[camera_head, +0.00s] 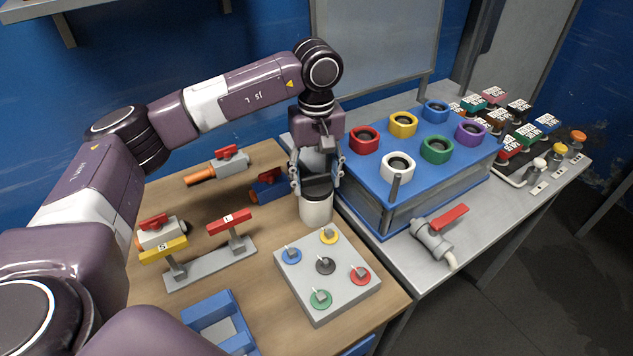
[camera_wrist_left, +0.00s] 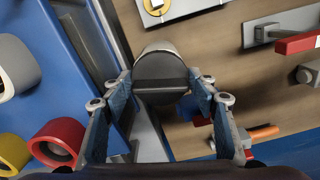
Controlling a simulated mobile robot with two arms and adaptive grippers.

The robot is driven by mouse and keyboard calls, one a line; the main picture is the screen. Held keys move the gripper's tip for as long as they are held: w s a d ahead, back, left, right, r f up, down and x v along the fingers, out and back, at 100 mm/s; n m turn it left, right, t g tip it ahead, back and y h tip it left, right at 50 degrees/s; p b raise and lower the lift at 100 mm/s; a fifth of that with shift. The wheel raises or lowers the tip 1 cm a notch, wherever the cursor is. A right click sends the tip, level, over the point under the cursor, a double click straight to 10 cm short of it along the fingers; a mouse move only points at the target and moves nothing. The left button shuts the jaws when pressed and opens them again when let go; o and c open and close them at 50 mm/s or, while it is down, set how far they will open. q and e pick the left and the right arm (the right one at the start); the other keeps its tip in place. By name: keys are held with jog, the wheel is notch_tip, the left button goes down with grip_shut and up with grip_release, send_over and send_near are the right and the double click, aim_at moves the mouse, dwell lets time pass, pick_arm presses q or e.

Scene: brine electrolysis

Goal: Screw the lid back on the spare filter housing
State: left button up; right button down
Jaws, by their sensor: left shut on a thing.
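The spare filter housing (camera_head: 316,209) is a white cylinder standing upright on the wooden table, beside the blue-topped box. Its dark lid (camera_head: 317,186) sits at the top of the housing. My left gripper (camera_head: 316,180) points down from above and is shut on the lid. In the left wrist view the lid (camera_wrist_left: 161,78) shows between the two fingers of my left gripper (camera_wrist_left: 160,95), with a pale edge of the housing (camera_wrist_left: 158,47) beyond it. Whether the threads are engaged cannot be seen. My right gripper is not in view.
A grey plate (camera_head: 325,272) with several coloured knobs stands just in front. The blue-topped box (camera_head: 415,150) with coloured rings is close on the right. Red-handled valves (camera_head: 232,163) and a blue tray (camera_head: 218,322) lie left. A red-handled tap (camera_head: 436,232) is at right.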

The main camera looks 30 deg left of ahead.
pick_arm(q)
jog(key=shift+r+m, duration=0.1)
jog(key=shift+m, duration=0.9)
jog(key=shift+m+b, duration=0.55)
jog(key=shift+m, duration=0.25)
jog(key=m+b, duration=0.1)
jog(key=m, duration=0.2)
jog(key=shift+a, duration=0.1)
jog(key=shift+m, duration=0.6)
